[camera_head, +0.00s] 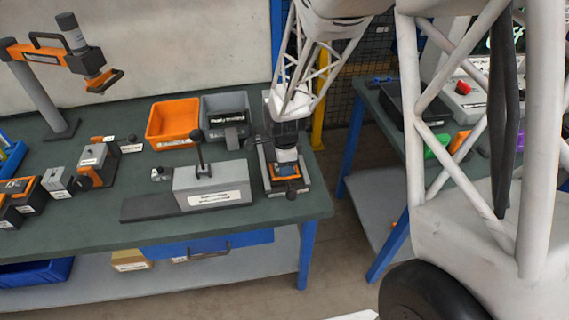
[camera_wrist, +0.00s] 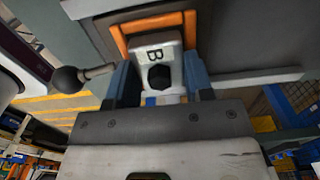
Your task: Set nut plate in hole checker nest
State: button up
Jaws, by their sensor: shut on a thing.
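The nut plate (camera_wrist: 157,55) is a light grey piece marked B with a dark hexagonal hole, seen in the wrist view. My gripper (camera_wrist: 160,78) is shut on it, with a blue-grey finger on each side. The orange nest (camera_wrist: 150,24) of the hole checker frames the plate's far end; I cannot tell whether the plate is fully seated. In the head view, my gripper (camera_head: 286,158) points down over the hole checker (camera_head: 303,184) near the bench's right end. The plate is hard to make out there.
A ball-knobbed lever (camera_wrist: 68,79) sticks out beside the left finger. In the head view, a grey block fixture (camera_head: 212,180) with an upright handle stands left of the checker. Orange (camera_head: 172,122) and grey (camera_head: 226,107) bins stand behind. The bench's right edge is close.

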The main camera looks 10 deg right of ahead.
jog(key=shift+f, duration=0.35)
jog(key=shift+s+f, duration=0.2)
jog(key=shift+f, duration=0.2)
jog(key=o, duration=1.1)
jog(key=shift+s+f, duration=0.15)
jog(key=shift+f, duration=0.1)
jog(key=shift+o, duration=0.2)
jog(key=shift+r, duration=0.1)
notch_tip(320, 180, up, 14)
jog(key=shift+w, duration=0.35)
